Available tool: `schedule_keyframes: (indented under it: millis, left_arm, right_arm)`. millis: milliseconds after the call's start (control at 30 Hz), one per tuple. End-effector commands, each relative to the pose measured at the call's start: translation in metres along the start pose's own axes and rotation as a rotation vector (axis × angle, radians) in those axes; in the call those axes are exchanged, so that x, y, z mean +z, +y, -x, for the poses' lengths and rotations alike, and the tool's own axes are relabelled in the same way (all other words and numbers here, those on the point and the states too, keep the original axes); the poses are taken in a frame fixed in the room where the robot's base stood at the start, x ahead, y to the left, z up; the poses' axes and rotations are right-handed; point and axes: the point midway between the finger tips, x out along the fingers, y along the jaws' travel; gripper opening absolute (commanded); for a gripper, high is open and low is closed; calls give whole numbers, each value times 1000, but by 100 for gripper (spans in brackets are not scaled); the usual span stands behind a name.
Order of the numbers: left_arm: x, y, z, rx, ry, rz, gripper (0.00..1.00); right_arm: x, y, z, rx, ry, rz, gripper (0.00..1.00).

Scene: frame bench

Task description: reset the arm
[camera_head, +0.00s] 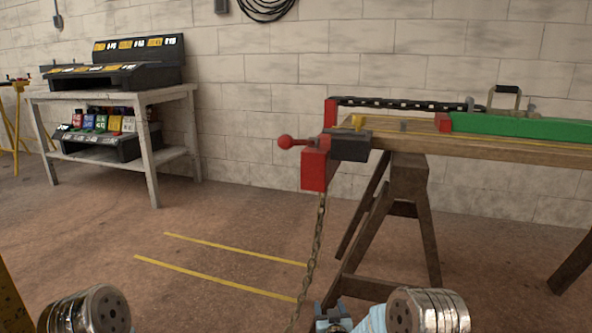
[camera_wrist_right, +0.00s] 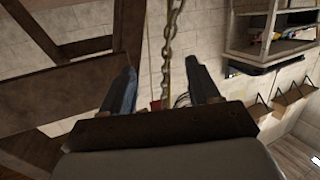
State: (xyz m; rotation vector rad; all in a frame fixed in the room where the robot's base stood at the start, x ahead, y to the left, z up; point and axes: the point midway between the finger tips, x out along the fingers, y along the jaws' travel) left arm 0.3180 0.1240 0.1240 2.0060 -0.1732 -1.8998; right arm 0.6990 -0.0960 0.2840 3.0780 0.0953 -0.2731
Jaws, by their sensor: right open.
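My right gripper (camera_head: 333,316) is at the bottom edge of the head view, low in front of the wooden bench and just right of the hanging chain (camera_head: 318,235). In the right wrist view its two fingers (camera_wrist_right: 162,85) stand apart, and the jaws are open with nothing held. The chain (camera_wrist_right: 169,45) shows between the fingers in that view; I cannot tell how far beyond them it hangs. Silver round links of my arms show at the bottom left and bottom right of the head view. My left gripper is not in view.
The bench (camera_head: 410,140) carries a red clamp block (camera_head: 314,165) with a ball handle, and a green bar (camera_head: 520,126). Wooden trestle legs (camera_head: 410,190) stand below. A shelf table with bins (camera_head: 115,95) stands back left. Floor with yellow lines (camera_head: 215,280) is clear.

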Motion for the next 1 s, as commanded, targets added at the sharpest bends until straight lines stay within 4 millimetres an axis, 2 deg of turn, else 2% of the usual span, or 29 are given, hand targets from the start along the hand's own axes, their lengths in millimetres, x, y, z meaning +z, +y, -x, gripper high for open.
schedule_keyframes:
  millis: [33,100,167,200,333,500,600,633,700,1000]
  left_arm:
    - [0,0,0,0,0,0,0]
    - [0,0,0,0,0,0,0]
    - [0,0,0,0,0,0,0]
    - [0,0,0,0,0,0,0]
    - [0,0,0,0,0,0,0]
    - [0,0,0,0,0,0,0]
    - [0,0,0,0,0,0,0]
    - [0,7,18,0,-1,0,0]
    - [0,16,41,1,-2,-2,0]
    - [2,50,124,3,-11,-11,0]
  right_arm:
    - [38,8,20,-19,-133,-39,61]
    - [88,14,56,-49,-327,-105,61]
    - [125,16,92,-72,-487,-163,61]
    - [146,16,118,-84,-588,-201,61]
    - [194,11,201,-116,-871,-311,61]
    - [221,2,299,-144,-1166,-424,61]
    - [225,-5,354,-158,-1321,-481,61]
    - [205,-5,356,-160,-1320,-480,61]
    - [182,-4,358,-161,-1314,-475,61]
    - [95,-4,376,-170,-1317,-467,61]
